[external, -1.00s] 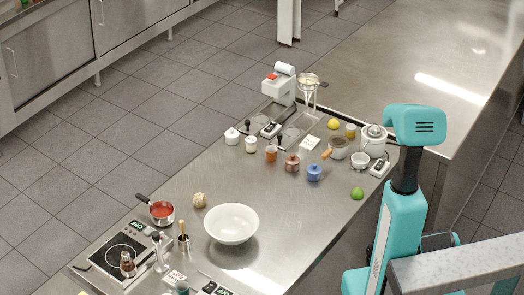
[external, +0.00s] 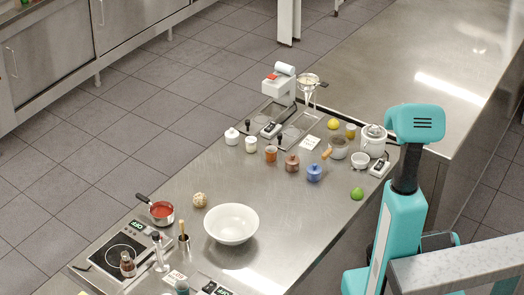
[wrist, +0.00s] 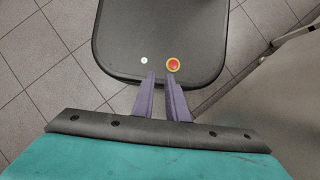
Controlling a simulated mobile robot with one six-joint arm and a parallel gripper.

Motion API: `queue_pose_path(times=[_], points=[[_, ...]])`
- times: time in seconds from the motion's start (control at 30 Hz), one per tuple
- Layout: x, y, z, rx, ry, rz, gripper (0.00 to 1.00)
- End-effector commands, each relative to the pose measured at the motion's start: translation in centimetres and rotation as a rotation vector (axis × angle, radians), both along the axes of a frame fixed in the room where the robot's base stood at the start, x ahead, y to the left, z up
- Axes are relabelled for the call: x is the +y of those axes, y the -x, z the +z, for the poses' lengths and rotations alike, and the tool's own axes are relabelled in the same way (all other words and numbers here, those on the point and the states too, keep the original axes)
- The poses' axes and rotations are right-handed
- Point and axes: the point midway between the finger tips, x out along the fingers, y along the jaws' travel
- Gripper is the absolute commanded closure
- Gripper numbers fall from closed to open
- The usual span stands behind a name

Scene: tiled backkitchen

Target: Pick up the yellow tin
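The yellow tin (external: 350,131) appears as a small dull-yellow cylinder standing upright on the steel counter in the external view. It is to the right of a round yellow lemon (external: 334,123) and to the left of a glass-lidded white pot. My gripper (wrist: 161,76) shows in the wrist view as two purple fingers with a narrow gap between them and nothing in it. It points over a dark rounded panel with a red button, away from the counter things. The tin is not in the wrist view, and the gripper cannot be made out in the external view.
A lime (external: 357,193) lies nearer the edge. A large white bowl (external: 232,223) stands further left, with bare counter between.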

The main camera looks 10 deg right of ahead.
Motion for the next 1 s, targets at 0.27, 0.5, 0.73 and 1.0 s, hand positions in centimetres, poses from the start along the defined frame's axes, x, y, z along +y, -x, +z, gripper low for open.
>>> queue_pose_path(times=[0.27,0.5,0.73,1.0], points=[[0.0,0.0,0.0,0.0,0.0,0.0,0.46],[0.0,0.0,0.0,0.0,0.0,-0.001,0.46],[-1.6,-1.9,-0.4,-0.018,0.038,-0.014,0.46],[-8.1,-8.1,-0.3,-0.077,0.188,-0.075,0.46]])
